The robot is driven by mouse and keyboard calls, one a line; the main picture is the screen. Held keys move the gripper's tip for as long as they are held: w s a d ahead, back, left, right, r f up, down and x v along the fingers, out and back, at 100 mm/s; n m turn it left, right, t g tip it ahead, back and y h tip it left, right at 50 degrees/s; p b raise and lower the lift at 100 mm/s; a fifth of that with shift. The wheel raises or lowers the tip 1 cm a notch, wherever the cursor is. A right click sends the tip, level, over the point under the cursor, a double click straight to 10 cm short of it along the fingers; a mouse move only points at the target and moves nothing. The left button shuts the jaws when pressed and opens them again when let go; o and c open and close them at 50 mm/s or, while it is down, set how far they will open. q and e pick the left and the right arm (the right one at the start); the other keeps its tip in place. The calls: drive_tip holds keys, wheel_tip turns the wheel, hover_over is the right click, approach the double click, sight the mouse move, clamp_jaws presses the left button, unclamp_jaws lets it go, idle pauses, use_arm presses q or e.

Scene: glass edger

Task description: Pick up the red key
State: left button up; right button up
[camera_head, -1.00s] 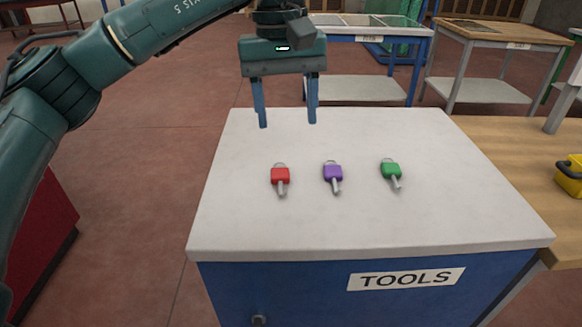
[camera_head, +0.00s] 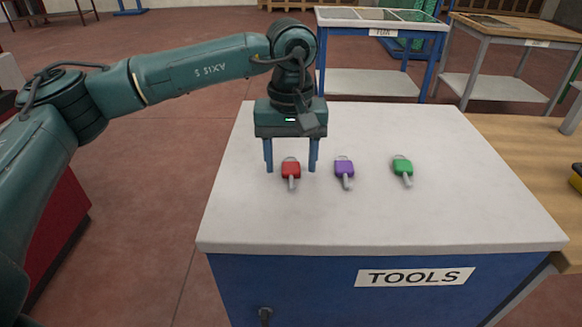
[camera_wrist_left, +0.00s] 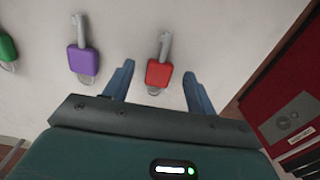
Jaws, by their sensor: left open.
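The red key (camera_head: 291,170) lies flat on the white top of the tools cabinet (camera_head: 330,222), at the left of a row of three keys. My left gripper (camera_head: 291,170) is open and points down, with one finger to each side of the red key in the head view. In the left wrist view the red key (camera_wrist_left: 159,72) shows between the two open fingers (camera_wrist_left: 158,85), its shaft pointing away from the gripper. Nothing is held. My right gripper is not in view.
A purple key (camera_head: 344,168) and a green key (camera_head: 403,167) lie to the right of the red key. A wooden table (camera_head: 535,160) adjoins the cabinet at the right. The cabinet top in front of the keys is clear.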

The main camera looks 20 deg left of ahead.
use_arm(q)
drive_tip(key=shift+f, duration=0.45)
drive_tip(key=c, duration=1.1)
